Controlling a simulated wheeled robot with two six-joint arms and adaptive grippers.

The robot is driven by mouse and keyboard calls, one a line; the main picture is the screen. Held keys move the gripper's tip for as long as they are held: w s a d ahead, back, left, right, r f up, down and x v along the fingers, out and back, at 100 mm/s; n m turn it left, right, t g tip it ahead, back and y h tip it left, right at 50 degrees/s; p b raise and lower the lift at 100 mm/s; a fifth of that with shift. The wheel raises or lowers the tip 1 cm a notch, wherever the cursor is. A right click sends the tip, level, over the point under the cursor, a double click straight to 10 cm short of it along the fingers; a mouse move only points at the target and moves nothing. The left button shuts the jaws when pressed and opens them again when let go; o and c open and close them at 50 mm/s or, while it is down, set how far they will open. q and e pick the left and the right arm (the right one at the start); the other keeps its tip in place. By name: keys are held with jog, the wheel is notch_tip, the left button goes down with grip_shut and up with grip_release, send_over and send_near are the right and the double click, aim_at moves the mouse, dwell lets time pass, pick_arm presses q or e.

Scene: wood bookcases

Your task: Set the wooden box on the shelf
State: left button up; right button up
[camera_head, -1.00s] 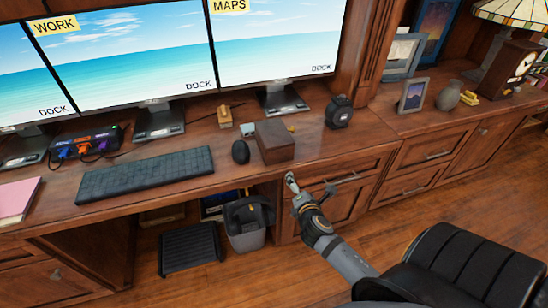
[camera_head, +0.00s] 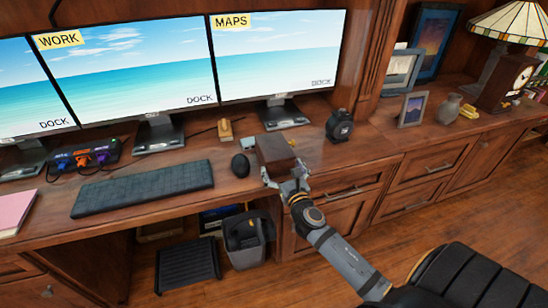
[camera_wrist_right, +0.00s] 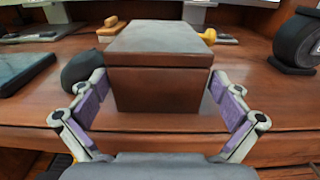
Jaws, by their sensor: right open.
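The wooden box (camera_head: 274,152) is dark brown and rests on the desk, between the mouse and the black round device. In the right wrist view the box (camera_wrist_right: 158,75) stands upright between my two fingers, with a small gap on each side. My right gripper (camera_head: 287,179) is open at the front of the box, over the desk's front edge; it also shows in the right wrist view (camera_wrist_right: 160,110). My left gripper is not in view. No clearly empty shelf can be picked out; the right-hand cabinet top (camera_head: 388,107) holds frames and a vase.
A mouse (camera_head: 240,165) and keyboard (camera_head: 143,189) lie left of the box. A black round device (camera_head: 340,126) stands to its right. Monitors (camera_head: 277,55) stand behind. A small wooden item (camera_head: 225,131) is behind the box. A black chair (camera_head: 475,280) is at the lower right.

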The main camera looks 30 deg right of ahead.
aim_at(276, 155)
jog(key=x, duration=0.5)
jog(key=shift+w+r, duration=0.1)
jog(key=shift+r, duration=0.05)
jog(key=c, duration=1.1)
jog(key=shift+r+p, duration=0.2)
jog(key=shift+p, duration=0.15)
jog(key=c, duration=0.3)
